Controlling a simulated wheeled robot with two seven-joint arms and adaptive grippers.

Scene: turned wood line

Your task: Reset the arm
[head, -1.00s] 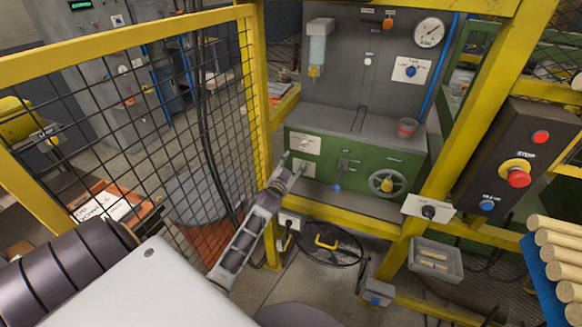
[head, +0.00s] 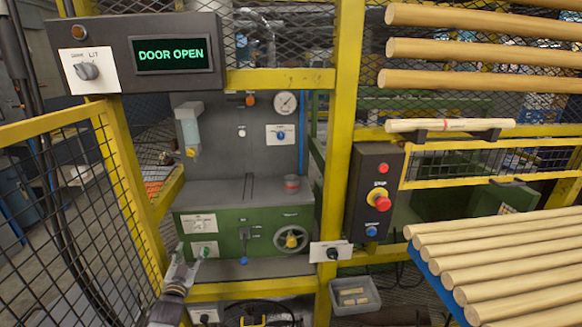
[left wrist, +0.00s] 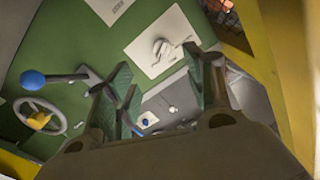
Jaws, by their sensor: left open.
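My left gripper (head: 188,262) is open in front of the left end of the green machine front (head: 265,218), by its lower white switch plate (head: 204,250). I cannot tell whether it touches that plate. An upper white switch plate (head: 199,223) sits just above. In the left wrist view, my left gripper (left wrist: 160,78) shows two spread green-padded fingers with nothing held between them. A white plate with a switch (left wrist: 162,42) lies beyond them. A blue-knobbed lever (head: 244,260) hangs right of the gripper; its blue ball (left wrist: 32,80) shows at left in the wrist view. My right gripper is out of view.
A lit display (head: 171,54) reads "DOOR OPEN". A yellow mesh gate (head: 60,130) stands left and a yellow post (head: 342,130) right of the opening. A stop-button box (head: 375,195), a handwheel (head: 290,238), a grey bin (head: 355,296) and wooden rods (head: 500,250) are nearby.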

